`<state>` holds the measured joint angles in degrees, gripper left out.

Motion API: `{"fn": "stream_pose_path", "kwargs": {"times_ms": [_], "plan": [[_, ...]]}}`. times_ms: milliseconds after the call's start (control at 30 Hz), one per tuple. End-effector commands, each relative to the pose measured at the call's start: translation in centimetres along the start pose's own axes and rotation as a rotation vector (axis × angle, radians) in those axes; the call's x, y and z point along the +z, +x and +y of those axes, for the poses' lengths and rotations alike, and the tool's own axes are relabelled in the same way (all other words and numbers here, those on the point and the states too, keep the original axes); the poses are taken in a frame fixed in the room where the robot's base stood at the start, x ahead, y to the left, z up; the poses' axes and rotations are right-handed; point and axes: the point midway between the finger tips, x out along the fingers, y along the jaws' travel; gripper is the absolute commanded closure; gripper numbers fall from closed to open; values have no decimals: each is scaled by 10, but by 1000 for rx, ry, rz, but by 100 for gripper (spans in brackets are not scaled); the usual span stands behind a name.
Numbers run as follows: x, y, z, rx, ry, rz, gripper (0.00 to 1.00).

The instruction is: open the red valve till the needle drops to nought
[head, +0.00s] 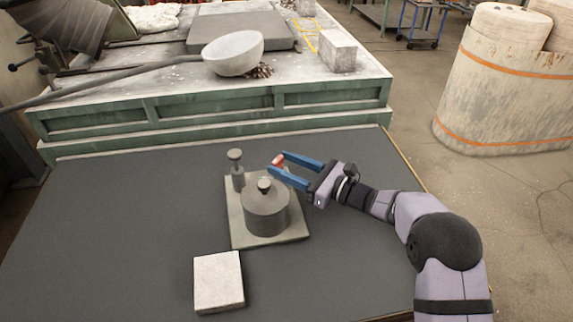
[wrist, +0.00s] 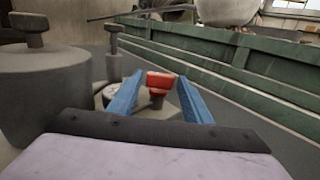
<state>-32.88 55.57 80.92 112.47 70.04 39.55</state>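The red valve (wrist: 160,82) is a small red handle on a short dark stem in the wrist view. It also shows in the head view (head: 277,161), partly hidden by my gripper. My gripper (head: 279,165) has two blue fingers spread apart, one on each side of the valve. In the wrist view the fingers (wrist: 160,88) show gaps to the red handle. A round pale gauge (wrist: 113,95) sits left of the valve, partly hidden by the left finger; its needle is too small to read. A grey cylindrical pot (head: 266,210) stands on a square base plate (head: 239,235).
A thin post with a knob (head: 236,165) stands at the plate's back left corner. A pale square block (head: 218,282) lies in front on the dark table (head: 120,220). A green-sided bench with a large ladle (head: 233,54) stands behind. The table's left side is clear.

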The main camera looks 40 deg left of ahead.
Motion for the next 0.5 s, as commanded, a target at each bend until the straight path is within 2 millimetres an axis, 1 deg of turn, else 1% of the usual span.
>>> {"fn": "stream_pose_path", "kwargs": {"times_ms": [33,67,100,133,333,500], "plan": [[0,0,0,0,0,0,68],[0,0,0,0,0,0,76],[0,0,0,0,0,0,85],[0,0,0,0,-1,0,88],[-1,0,-1,13,-2,-3,88],[-2,1,-4,76,-5,-10,88]]}}
